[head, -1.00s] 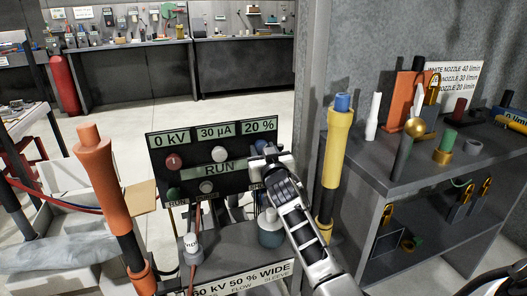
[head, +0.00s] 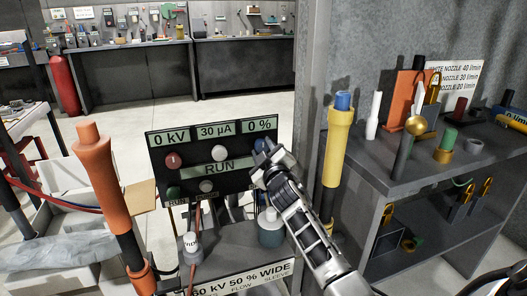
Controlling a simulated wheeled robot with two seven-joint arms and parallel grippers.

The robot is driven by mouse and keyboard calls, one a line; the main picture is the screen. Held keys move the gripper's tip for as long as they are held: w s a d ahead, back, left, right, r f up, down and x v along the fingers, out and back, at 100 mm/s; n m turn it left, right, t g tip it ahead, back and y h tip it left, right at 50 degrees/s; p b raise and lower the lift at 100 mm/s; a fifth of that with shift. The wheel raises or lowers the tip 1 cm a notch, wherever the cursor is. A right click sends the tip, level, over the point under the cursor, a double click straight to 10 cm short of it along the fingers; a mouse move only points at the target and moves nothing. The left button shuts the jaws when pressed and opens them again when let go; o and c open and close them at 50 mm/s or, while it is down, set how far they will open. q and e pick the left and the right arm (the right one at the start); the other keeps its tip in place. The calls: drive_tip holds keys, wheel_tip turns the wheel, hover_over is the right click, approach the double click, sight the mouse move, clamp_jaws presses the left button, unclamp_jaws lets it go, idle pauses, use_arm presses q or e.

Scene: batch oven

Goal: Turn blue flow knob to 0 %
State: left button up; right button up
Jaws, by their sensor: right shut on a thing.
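The dark control panel (head: 161,150) stands in the middle of the head view. Its displays read 0 kV, 30 µA and, on the flow display (head: 262,125), 0 %. The blue flow knob (head: 259,145) is below that display, mostly hidden by my right gripper (head: 264,157). Only a bit of blue shows at the gripper's tip. My right gripper is shut on the knob, with its arm reaching in from the lower right. My left gripper is not in view.
An orange post (head: 97,170) stands left, a yellow post (head: 337,150) right. A grey bench (head: 400,180) with nozzles is at the right.

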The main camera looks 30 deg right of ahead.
idle(0.4)
drive_tip(key=o, duration=1)
drive_tip(key=v, duration=1.6)
